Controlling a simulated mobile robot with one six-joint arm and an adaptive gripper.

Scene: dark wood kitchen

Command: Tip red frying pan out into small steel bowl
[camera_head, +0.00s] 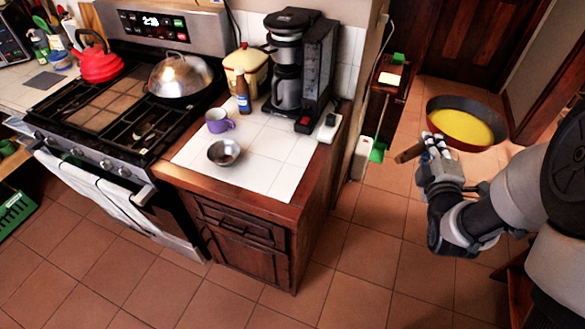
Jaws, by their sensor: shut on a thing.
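The red frying pan (433,107) is held up in the air on the right, over the open floor. Its rim looks dark red and a yellow filling (460,127) covers its bottom. My gripper (434,147) is shut on the pan's handle (409,153), whose brown end sticks out to the left. The pan looks roughly level. The small steel bowl (224,152) stands upright on the white tiled counter, well to the left of the pan.
A purple mug (219,121), brown bottle (242,92), yellow container (246,70) and black coffee maker (299,65) stand behind the bowl. Left is the stove with a domed-lid pan (181,76) and red kettle (97,62). The counter's front right (265,180) is clear.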

